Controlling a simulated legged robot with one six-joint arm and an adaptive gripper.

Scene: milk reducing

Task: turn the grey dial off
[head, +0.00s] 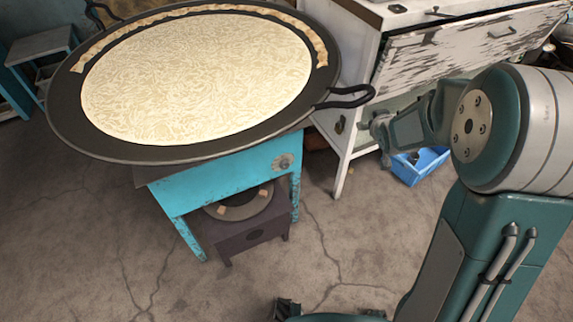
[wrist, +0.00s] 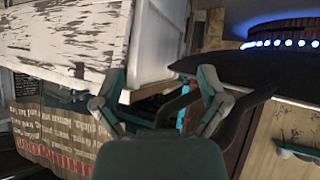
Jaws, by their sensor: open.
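The grey dial (head: 285,162) is a small round knob on the front corner of the turquoise stove stand (head: 228,185) in the head view. A wide black pan (head: 100,150) full of creamy milk (head: 195,75) sits on top of the stand. My gripper (head: 380,130) is to the right of the dial and apart from it, in front of the white cabinet. In the wrist view its two fingers (wrist: 155,90) are spread open with nothing held. I cannot make out the dial in the wrist view.
Blue burner flames (wrist: 285,43) show at the upper right of the wrist view. The pan's black loop handle (head: 345,97) juts out above the dial. A worn white cabinet (head: 352,60) and a blue crate (head: 420,167) are on the right. The cracked floor in front is clear.

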